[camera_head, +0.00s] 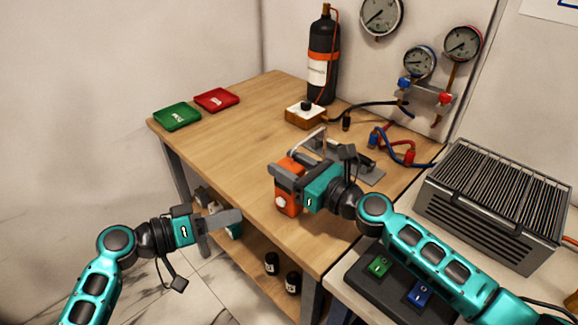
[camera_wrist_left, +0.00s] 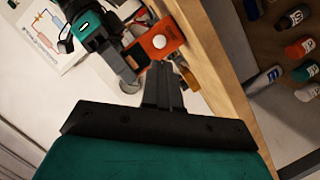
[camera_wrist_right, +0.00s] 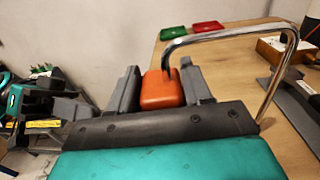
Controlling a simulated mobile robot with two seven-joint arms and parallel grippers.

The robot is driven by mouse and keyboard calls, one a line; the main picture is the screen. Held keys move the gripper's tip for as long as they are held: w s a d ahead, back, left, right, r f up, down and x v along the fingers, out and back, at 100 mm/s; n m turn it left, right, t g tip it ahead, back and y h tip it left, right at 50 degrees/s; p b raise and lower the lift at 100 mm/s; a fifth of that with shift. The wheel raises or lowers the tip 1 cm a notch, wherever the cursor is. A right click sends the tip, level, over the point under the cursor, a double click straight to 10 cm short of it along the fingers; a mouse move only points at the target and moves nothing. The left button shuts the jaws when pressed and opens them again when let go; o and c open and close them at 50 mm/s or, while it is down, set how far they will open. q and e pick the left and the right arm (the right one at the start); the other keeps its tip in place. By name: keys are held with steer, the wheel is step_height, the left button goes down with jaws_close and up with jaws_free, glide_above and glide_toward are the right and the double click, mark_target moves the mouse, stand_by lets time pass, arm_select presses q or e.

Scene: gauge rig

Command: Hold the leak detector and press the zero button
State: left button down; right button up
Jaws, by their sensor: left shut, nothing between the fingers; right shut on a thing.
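The leak detector (camera_head: 287,196) is an orange box with a round white button (camera_head: 281,203) on the face toward the left arm. My right gripper (camera_head: 284,172) is shut on it at the front edge of the wooden bench. In the right wrist view the detector (camera_wrist_right: 162,91) sits between the two fingers, with a bent chrome tube (camera_wrist_right: 232,34) at it. My left gripper (camera_head: 232,217) is shut and empty, left of the detector and apart from it. In the left wrist view its closed fingers (camera_wrist_left: 162,80) point toward the detector (camera_wrist_left: 154,40) and its white button (camera_wrist_left: 159,41).
The wooden bench (camera_head: 220,125) carries green (camera_head: 177,116) and red (camera_head: 216,99) trays, a black cylinder (camera_head: 322,60) and hoses. A grey grille unit (camera_head: 490,205) stands at the right. Bottles (camera_head: 271,263) stand on the lower shelf. The bench's left part is mostly clear.

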mark_target(281, 202)
arm_select(q)
steer(key=shift+d, duration=0.1)
steer(key=shift+s+d+f+n+t+y, duration=0.55)
steer(key=shift+n+t+y, duration=1.35)
steer(key=shift+n, duration=3.4)
steer(key=shift+s+f+n+t+y, duration=0.3)
steer(key=shift+s+n+t+y, duration=0.6)
steer(key=shift+n+y, duration=3.2)
steer(key=shift+s+d+f+n+t+y, duration=0.35)
steer(key=shift+s+n+t+y, duration=0.65)
steer(key=shift+n, duration=5.5)
steer(key=shift+w+t, duration=0.3)
steer(key=shift+w, duration=0.05)
steer(key=shift+w+d, duration=1.45)
steer(key=shift+w, duration=0.2)
steer(key=shift+w+d, duration=1.4)
steer(key=shift+w, duration=0.2)
steer(key=shift+w+d, duration=0.15)
